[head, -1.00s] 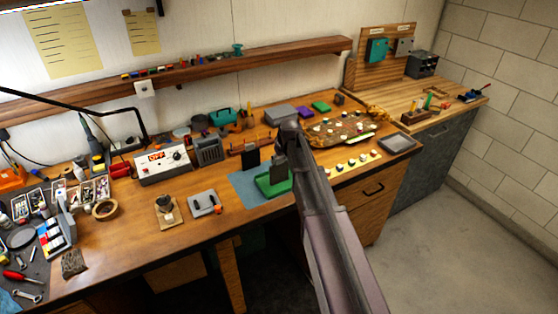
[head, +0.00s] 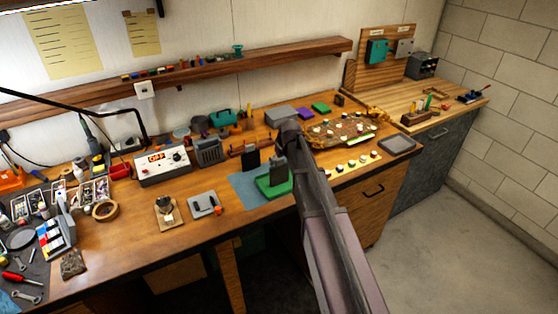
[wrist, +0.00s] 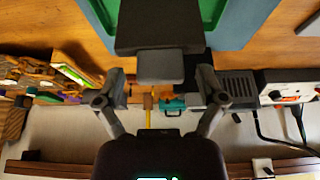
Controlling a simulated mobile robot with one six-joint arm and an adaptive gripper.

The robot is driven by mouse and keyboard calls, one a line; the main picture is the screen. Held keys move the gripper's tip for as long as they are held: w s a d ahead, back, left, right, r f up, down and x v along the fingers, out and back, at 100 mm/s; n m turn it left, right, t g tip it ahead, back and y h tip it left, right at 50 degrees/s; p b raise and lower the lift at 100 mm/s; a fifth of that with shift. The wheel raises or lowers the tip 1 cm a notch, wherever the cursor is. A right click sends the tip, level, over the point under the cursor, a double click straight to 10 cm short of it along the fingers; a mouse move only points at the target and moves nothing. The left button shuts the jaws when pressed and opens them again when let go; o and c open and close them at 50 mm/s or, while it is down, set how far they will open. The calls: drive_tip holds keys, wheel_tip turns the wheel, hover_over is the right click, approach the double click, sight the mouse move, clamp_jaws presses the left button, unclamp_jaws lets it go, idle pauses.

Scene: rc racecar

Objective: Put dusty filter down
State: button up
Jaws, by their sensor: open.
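The dusty filter appears to be the dark grey upright panel (head: 277,174) standing at the green tray (head: 282,190) on the bench. In the wrist view a dark slab (wrist: 155,30) with a grey tab (wrist: 160,68) lies in front of the green tray (wrist: 212,12); it seems to be the same filter. My gripper (wrist: 160,100) is open, its two fingers spread wide on either side of the tab and clear of it. In the head view my arm hides the gripper's fingers. I cannot tell whether the filter rests fully on the tray floor.
A blue mat (head: 248,190) lies under the tray, and a black upright block (head: 251,160) stands behind it. A power supply (head: 163,167) is to the left. A cluttered board (head: 340,130) and a grey tray (head: 397,144) are to the right.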

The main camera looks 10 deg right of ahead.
drive_tip(key=p+v, duration=1.1)
drive_tip(key=v, duration=0.1)
idle(0.5)
drive_tip(key=shift+r, duration=0.1)
idle(0.5)
drive_tip(key=s+a+f+m+g+h, duration=0.1)
drive_tip(key=s+m+g, duration=0.2)
drive_tip(key=s, duration=2.1)
drive_tip(key=shift+s+a+f+m+g, duration=0.25)
drive_tip(key=shift+s+m+g, duration=0.1)
drive_tip(key=shift+g, duration=0.35)
wheel_tip(320, 180, down, 10)
drive_tip(key=b, duration=0.9)
drive_tip(key=shift+r, duration=0.25)
